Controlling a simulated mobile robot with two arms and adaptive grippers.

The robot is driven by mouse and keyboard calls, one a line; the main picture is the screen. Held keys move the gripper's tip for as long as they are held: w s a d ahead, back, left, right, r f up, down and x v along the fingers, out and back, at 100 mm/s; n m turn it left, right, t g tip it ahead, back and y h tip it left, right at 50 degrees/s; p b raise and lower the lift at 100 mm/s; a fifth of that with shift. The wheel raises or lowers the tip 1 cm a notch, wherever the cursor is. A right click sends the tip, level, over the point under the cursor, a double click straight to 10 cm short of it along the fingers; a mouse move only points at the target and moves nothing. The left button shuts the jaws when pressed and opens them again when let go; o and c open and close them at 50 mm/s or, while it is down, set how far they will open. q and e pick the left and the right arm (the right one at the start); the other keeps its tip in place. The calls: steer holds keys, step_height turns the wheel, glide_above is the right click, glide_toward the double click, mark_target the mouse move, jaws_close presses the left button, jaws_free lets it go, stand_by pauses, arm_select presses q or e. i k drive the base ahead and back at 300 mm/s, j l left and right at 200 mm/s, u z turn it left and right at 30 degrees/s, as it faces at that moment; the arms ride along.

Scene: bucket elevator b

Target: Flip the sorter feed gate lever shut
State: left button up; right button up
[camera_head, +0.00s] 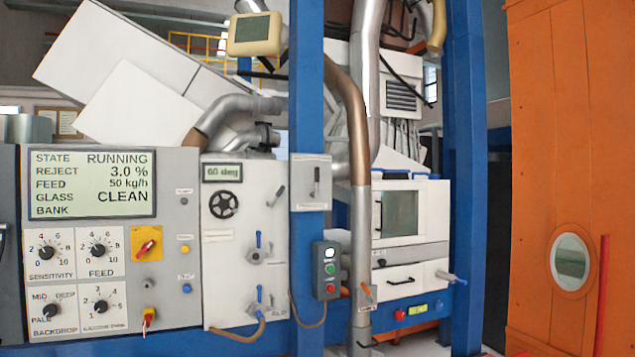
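I cannot tell for sure which lever is the feed gate lever, as the labels are too small to read. A grey box (311,170) on the blue column carries a small upright dark lever (317,181). Another dark lever (277,195) sits tilted on the white panel to its left. Two blue-handled valves (258,241) and (260,293) stand out lower on that panel. A small orange-brown handle (348,292) shows by the tagged grey pipe. The sorter screen (91,184) reads RUNNING, feed 50 kg/h. Neither gripper is in view.
A control panel with knobs (101,251) and a red-yellow switch (146,243) is at left. A button box (327,270) hangs on the blue column (307,100). A large orange wall (560,130) with a round window closes the right side.

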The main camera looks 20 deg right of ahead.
mark_target(316, 194)
steer(key=i+z, duration=0.15)
steer(key=i, duration=1.5)
